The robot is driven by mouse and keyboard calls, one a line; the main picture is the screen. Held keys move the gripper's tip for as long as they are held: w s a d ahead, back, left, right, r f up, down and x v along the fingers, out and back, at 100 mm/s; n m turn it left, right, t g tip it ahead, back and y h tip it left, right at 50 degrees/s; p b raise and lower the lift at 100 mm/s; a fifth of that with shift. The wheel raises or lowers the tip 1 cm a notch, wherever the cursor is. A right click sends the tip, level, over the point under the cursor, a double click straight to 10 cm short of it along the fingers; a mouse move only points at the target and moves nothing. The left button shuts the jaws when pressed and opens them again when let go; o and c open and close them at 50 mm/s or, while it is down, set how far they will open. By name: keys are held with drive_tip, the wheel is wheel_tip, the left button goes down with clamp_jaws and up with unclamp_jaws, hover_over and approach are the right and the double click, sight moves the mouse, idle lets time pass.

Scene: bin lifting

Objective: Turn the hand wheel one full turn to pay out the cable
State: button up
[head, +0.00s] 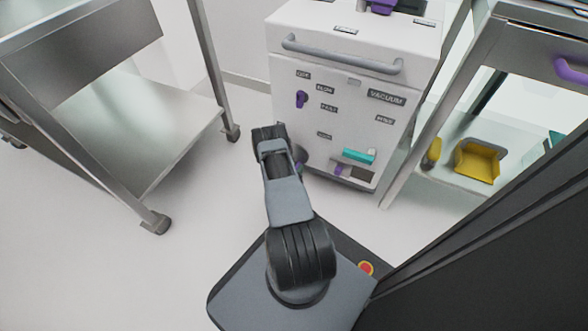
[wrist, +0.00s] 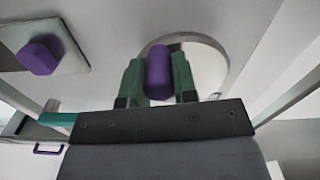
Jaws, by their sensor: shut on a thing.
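The hand wheel (wrist: 212,66) is a pale disc on the white cabinet face in the wrist view, with a purple upright handle (wrist: 158,72) standing out from it. My gripper (wrist: 158,84) has green fingers, one on each side of this handle, shut on it. In the head view a grey edge of the wheel (head: 301,154) shows just right of my arm. My arm hides most of the wheel and the grip there. No cable can be made out in either view.
The white vacuum cabinet (head: 345,107) carries a grey bar handle, a purple knob (head: 301,99) and a teal handle (head: 358,156). A metal table (head: 150,125) stands at left. A cart at right holds a yellow bin (head: 478,162). The floor between is clear.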

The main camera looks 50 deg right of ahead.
drive_tip(key=shift+s+d+r+n, duration=0.2)
drive_tip(key=shift+s+n, duration=0.15)
drive_tip(key=shift+n, duration=0.45)
drive_tip(key=o, duration=0.9)
drive_tip(key=shift+a, duration=0.1)
drive_tip(key=shift+a, duration=0.15)
